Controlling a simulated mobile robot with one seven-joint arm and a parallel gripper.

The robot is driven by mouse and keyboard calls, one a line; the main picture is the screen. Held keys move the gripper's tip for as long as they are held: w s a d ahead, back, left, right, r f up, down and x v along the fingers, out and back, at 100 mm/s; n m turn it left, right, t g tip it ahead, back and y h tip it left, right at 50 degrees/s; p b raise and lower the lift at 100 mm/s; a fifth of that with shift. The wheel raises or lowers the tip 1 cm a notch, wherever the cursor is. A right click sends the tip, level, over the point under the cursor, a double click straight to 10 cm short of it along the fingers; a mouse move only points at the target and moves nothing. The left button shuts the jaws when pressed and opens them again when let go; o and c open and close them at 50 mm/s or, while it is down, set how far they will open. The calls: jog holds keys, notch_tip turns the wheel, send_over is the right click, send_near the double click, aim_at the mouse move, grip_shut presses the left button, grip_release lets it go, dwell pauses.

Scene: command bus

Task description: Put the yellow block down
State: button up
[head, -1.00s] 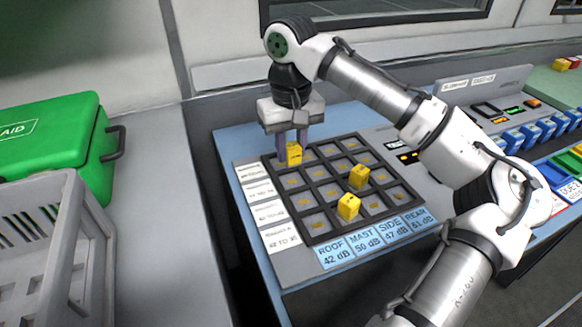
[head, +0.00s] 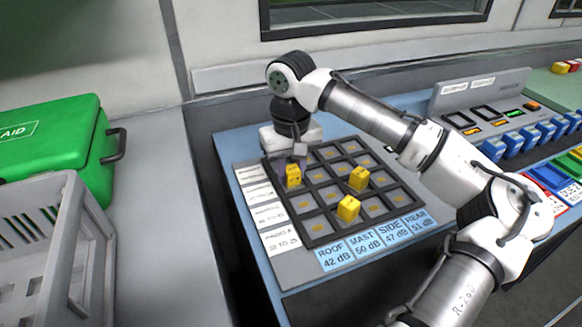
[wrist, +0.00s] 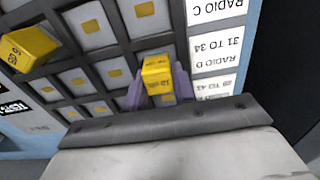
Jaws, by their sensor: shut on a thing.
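My gripper (head: 289,170) is shut on a yellow block (head: 293,176) at the far left of a dark-framed grid board (head: 310,242). In the wrist view the purple fingers (wrist: 158,88) stand on both sides of this block (wrist: 158,75). The block is over or in the left column, towards the back. I cannot tell whether its underside touches the board. Two other yellow blocks sit in the grid: one right of centre (head: 357,179), one nearer the front (head: 348,208).
White row labels (head: 268,215) run along the board's left side and blue column labels (head: 363,241) along its front. A console with blue switches (head: 515,138) stands to the right. A grey crate (head: 50,240) and a green first-aid box (head: 65,140) are at the left.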

aim_at(291, 167)
jog(key=shift+s+f, duration=0.15)
jog(key=shift+f, duration=0.3)
jog(key=o, duration=0.9)
jog(key=shift+f, duration=0.1)
jog(key=shift+o, duration=0.5)
notch_tip(291, 167, up, 13)
jog(key=p, duration=0.1)
jog(key=shift+r, duration=0.2)
